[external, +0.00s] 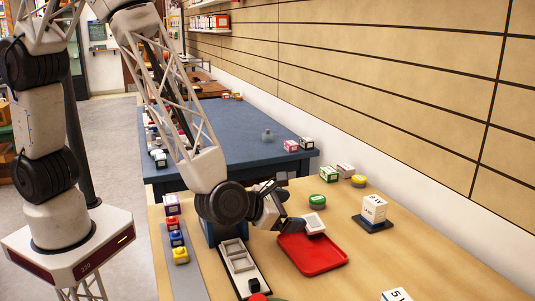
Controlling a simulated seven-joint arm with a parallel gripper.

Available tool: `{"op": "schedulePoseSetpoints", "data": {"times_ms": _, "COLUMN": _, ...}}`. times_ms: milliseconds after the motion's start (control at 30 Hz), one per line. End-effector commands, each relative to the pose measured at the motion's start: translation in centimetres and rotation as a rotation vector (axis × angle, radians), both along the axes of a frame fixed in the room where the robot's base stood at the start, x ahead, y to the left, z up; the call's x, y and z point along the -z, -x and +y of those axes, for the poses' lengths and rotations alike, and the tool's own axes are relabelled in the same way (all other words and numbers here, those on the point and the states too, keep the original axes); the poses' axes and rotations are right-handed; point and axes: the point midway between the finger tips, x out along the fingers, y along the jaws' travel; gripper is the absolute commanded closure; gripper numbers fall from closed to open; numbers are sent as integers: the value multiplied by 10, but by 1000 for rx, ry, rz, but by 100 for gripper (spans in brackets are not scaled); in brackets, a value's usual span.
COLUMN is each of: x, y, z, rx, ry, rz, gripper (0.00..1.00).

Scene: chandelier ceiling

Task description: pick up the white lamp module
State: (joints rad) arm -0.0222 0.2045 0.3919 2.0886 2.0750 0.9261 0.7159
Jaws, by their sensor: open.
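A white block with dark lettering that seems to read "LAMP" and "5 W" (374,210) stands upright on a dark base at the right of the wooden table. A second white block with similar lettering (396,295) is cut off by the bottom edge. A white block with a grey face (314,223) sits tilted at the back edge of the red tray (316,262). My gripper (282,205) is open just left of this tilted block, its dark fingers spread. One finger is close to the block; I cannot tell whether they touch.
A green round piece (317,201), a green-sided block (328,174) and a yellow round piece (359,181) stand behind the tray. A white panel (241,262) lies left of it. Several coloured blocks line a grey strip (185,280).

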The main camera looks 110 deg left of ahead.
Motion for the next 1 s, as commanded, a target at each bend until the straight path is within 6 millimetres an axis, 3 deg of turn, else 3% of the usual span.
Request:
{"op": "schedulePoseSetpoints", "data": {"times_ms": 100, "x": 19, "y": 0, "z": 0, "rx": 1, "ry": 0, "rz": 2, "gripper": 8}}
{"op": "schedulePoseSetpoints", "data": {"times_ms": 200, "x": 25, "y": 0, "z": 0, "rx": 0, "ry": 0, "rz": 0, "gripper": 8}}
{"op": "schedulePoseSetpoints", "data": {"times_ms": 667, "x": 28, "y": -1, "z": 1, "rx": 0, "ry": 0, "rz": 0, "gripper": 8}}
{"op": "schedulePoseSetpoints", "data": {"times_ms": 1000, "x": 36, "y": -14, "z": 17, "rx": -1, "ry": 0, "rz": 1, "gripper": 8}}
